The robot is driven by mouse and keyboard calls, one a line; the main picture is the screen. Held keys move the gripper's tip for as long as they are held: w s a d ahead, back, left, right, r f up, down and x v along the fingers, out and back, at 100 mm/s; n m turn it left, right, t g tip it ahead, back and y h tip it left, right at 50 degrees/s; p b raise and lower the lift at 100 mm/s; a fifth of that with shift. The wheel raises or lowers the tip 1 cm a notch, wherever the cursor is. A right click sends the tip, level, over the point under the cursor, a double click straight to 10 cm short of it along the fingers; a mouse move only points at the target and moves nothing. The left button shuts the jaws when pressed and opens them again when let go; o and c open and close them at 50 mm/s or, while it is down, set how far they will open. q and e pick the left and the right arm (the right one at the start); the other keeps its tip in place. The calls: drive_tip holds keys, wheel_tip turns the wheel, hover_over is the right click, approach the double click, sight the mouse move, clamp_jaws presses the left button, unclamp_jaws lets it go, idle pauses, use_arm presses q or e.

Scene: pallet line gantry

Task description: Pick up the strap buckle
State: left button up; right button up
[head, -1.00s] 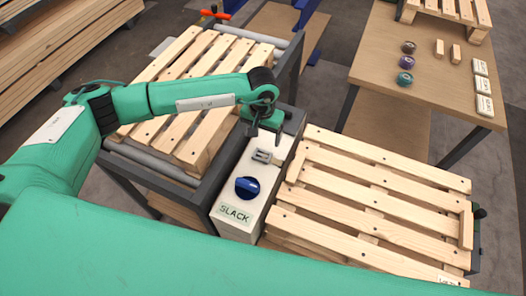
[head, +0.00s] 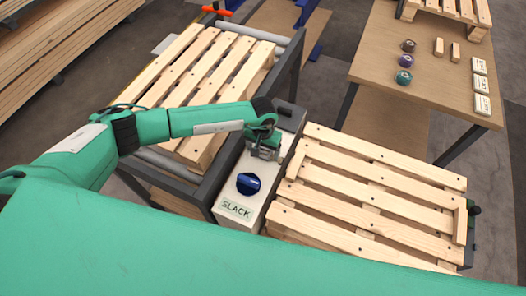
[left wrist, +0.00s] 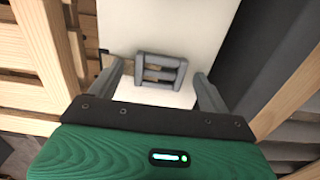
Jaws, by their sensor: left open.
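The strap buckle (left wrist: 161,71) is a grey frame with a crossbar, lying on top of the white box (head: 232,200). In the left wrist view it sits between my left gripper's two fingers, a little beyond their tips, with a gap on each side. My left gripper (left wrist: 156,75) is open and empty. In the head view the left gripper (head: 265,152) is over the far part of the white box and hides most of the buckle. My right gripper is in neither view.
The white box carries a blue knob (head: 248,184) and a SLACK label (head: 235,209). Wooden pallets stand close on both sides, one on the roller conveyor (head: 202,96) and one at the right (head: 368,200). A table (head: 425,62) with tape rolls and wooden blocks stands at the back right.

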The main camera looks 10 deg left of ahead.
use_arm(q)
drive_tip(key=c, duration=1.1)
drive_tip(key=shift+r, duration=0.1)
